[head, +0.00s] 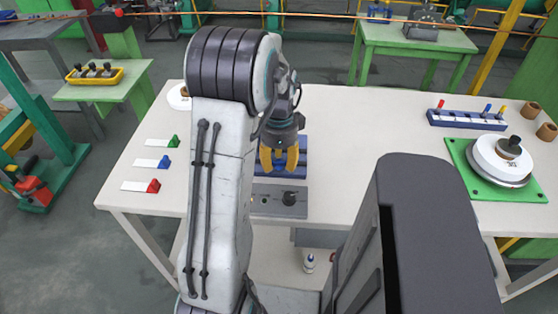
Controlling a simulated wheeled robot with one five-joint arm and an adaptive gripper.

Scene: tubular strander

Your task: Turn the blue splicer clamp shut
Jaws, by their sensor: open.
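A blue block-like fixture (301,165), which looks like the splicer clamp, sits on the white table behind a grey plate. Much of it is hidden by my gripper and arm, so I cannot tell how its moving part stands. My gripper (279,165) points down over the blue fixture with its two yellow fingers apart and nothing seen between them. I cannot tell whether the fingers touch the fixture. The grey plate (265,207) in front carries a dark knob (289,198).
The white table (350,130) has free room right of the fixture. Green, blue and red tagged strips (145,163) lie left. A blue rack (466,120) and a white reel on a green plate (450,152) stand right. A small bottle (309,263) is below the front edge.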

